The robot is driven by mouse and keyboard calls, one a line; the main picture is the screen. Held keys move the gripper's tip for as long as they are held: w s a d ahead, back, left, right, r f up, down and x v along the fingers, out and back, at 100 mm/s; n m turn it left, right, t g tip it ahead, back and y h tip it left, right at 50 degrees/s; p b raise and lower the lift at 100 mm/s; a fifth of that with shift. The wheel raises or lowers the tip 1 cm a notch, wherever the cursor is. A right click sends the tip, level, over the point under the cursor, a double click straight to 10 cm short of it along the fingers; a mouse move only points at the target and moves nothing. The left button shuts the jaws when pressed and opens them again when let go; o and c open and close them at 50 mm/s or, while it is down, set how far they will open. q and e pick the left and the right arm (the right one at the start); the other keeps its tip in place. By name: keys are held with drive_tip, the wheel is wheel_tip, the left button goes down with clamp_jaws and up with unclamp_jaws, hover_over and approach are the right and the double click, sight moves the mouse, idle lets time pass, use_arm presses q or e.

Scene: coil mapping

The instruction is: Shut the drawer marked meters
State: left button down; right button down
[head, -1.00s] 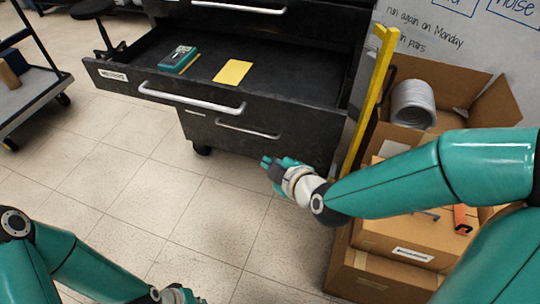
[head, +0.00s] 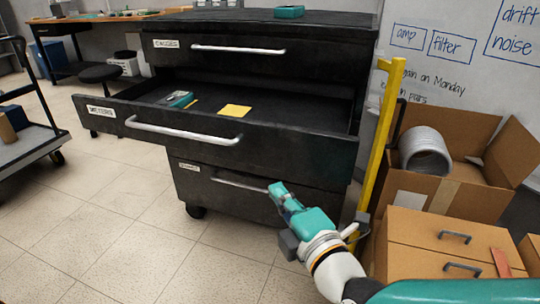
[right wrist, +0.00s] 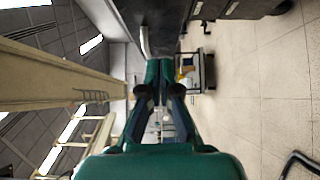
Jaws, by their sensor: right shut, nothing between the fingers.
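The drawer marked meters (head: 240,152) is pulled out of the black cabinet in the head view. Its front has a white label (head: 101,111) at the left and a long silver handle (head: 182,132). A teal box (head: 180,99) and a yellow card (head: 235,111) lie inside it. My right gripper (head: 281,192) is shut and empty, below the open drawer's front and close to the lower drawer (head: 222,190). In the right wrist view its fingers (right wrist: 165,72) are together. My left gripper is out of the head view.
A yellow post (head: 379,140) stands right of the cabinet. Cardboard boxes (head: 455,238) and a box with a grey coil (head: 425,152) fill the right side. A cart (head: 30,142) stands at the left. Floor is clear in front.

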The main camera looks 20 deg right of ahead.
sight(262, 152)
drive_tip(key=w+p, duration=0.3)
drive_tip(key=w, duration=0.2)
drive_tip(key=w+p, duration=0.4)
drive_tip(key=shift+w+d+f, duration=0.1)
drive_tip(key=shift+w+d, duration=0.1)
drive_tip(key=shift+w, duration=0.15)
drive_tip(key=shift+w+d, duration=0.4)
drive_tip(key=shift+w, duration=0.1)
drive_tip(key=shift+w, duration=0.1)
